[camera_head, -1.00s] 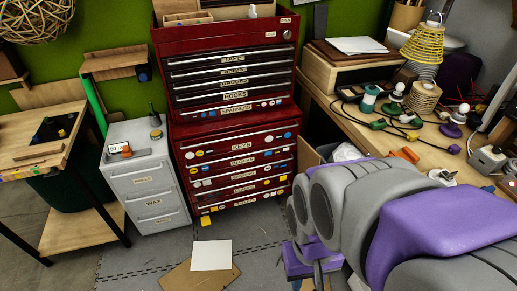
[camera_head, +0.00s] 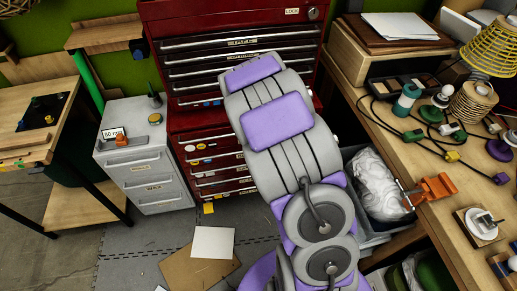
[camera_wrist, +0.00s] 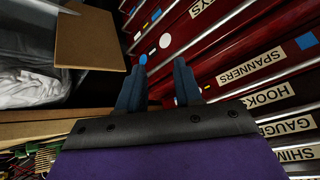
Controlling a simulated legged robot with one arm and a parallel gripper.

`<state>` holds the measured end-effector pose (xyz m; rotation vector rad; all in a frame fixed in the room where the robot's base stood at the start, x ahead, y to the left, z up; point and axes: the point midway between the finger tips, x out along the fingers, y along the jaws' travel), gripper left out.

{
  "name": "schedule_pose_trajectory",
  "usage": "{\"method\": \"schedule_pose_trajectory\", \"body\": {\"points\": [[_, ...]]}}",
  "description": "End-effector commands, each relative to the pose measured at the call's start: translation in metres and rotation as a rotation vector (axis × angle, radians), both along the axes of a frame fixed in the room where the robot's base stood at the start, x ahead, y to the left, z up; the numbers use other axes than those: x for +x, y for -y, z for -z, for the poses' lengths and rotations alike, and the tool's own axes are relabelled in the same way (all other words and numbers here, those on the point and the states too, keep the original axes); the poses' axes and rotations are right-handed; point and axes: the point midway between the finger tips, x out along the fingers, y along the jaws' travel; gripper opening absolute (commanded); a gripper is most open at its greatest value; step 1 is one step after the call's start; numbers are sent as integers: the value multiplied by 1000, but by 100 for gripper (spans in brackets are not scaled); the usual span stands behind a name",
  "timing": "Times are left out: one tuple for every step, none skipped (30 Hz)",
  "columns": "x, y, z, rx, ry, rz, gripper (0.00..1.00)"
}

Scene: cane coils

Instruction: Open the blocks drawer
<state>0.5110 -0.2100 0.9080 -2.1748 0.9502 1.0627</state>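The red tool cabinet (camera_head: 184,121) stands against the green wall with its drawers looking shut. In the head view my arm covers the right part of its lower drawers, so the blocks label is hidden. The left end of what seems to be the blocks drawer (camera_head: 206,160) shows below the top lower drawer. In the wrist view my gripper (camera_wrist: 159,66) is open and empty, its two dark fingers apart in front of the drawer fronts. The keys label (camera_wrist: 199,7) and spanners label (camera_wrist: 251,65) are near it; I cannot read a blocks label there.
A grey drawer unit (camera_head: 147,178) stands left of the cabinet. A workbench (camera_head: 444,207) with cables and an orange clamp (camera_head: 430,189) runs along the right. A grey bin with a white bag (camera_head: 376,184) sits beside my arm. A white sheet (camera_head: 213,242) lies on the floor.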

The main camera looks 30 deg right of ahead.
Motion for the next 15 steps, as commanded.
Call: {"method": "schedule_pose_trajectory", "body": {"points": [[5, 13, 17, 6, 30, 24, 34], [9, 19, 25, 12, 53, 36, 34], [14, 28, 36, 18, 85, 52, 34], [18, 32, 43, 23, 112, 63, 34], [21, 37, 52, 29, 137, 75, 34], [25, 42, 63, 39, 171, 87, 34], [27, 46, 70, 47, 197, 97, 34], [29, 49, 79, 57, 221, 107, 34], [32, 52, 89, 68, 256, 118, 34], [34, 54, 96, 77, 284, 126, 34], [35, 54, 104, 89, 308, 135, 34], [38, 54, 112, 103, 347, 144, 34], [38, 54, 120, 116, 372, 153, 34], [39, 53, 127, 130, 400, 159, 34], [40, 52, 136, 148, 436, 169, 34]]}}
